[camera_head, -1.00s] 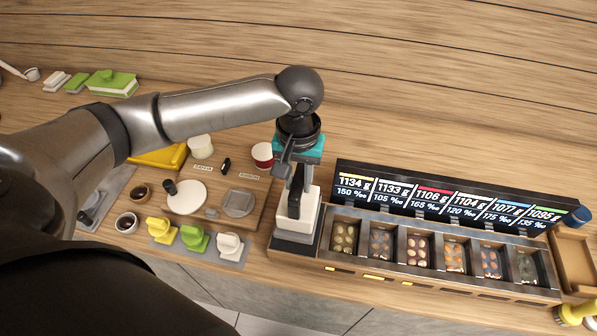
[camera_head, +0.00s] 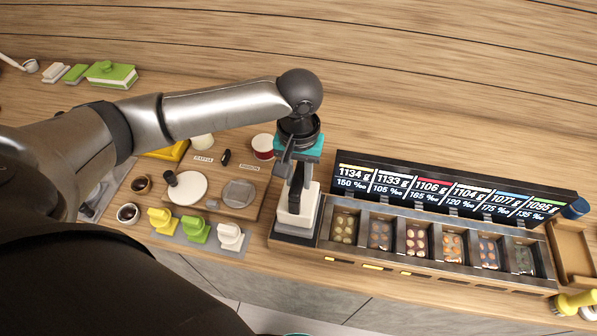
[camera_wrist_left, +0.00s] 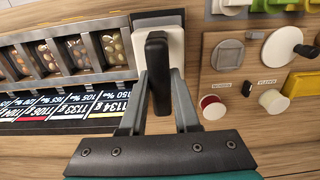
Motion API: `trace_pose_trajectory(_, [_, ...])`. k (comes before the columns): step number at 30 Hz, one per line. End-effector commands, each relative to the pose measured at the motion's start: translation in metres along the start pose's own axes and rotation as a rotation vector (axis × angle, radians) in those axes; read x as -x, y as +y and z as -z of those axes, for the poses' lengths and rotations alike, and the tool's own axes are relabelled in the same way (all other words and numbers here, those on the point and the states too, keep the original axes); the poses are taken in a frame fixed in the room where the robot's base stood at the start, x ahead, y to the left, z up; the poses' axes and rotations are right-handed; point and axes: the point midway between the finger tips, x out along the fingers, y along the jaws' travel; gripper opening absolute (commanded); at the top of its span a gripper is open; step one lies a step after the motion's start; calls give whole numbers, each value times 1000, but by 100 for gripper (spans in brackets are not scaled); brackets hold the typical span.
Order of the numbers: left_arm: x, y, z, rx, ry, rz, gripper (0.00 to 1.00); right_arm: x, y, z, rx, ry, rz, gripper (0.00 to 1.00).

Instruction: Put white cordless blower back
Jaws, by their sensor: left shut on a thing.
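The white cordless blower (camera_head: 298,211) is a white block with a black upright handle. It stands upright at a dark grey base at the left end of the black compartment unit. My left gripper (camera_head: 300,172) is above it, fingers pointing down, shut on the black handle. The left wrist view shows the handle (camera_wrist_left: 158,60) between the two grey fingers, with the white body behind it. Whether the blower's underside rests fully in the base is hidden. My right gripper's fingers do not show.
Right of the blower is a row of filled compartments (camera_head: 368,271) under a display with weights (camera_head: 450,190). Yellow, green and white handled tools (camera_head: 194,228) stand in front. Bare counter lies behind.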

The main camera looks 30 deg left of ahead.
Motion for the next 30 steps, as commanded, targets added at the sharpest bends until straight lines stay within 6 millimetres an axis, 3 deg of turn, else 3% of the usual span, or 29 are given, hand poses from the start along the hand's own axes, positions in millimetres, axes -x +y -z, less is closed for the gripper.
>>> trace_pose_trajectory(30, [-6, 0, 1, 1, 3, -1, 0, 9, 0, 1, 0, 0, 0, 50])
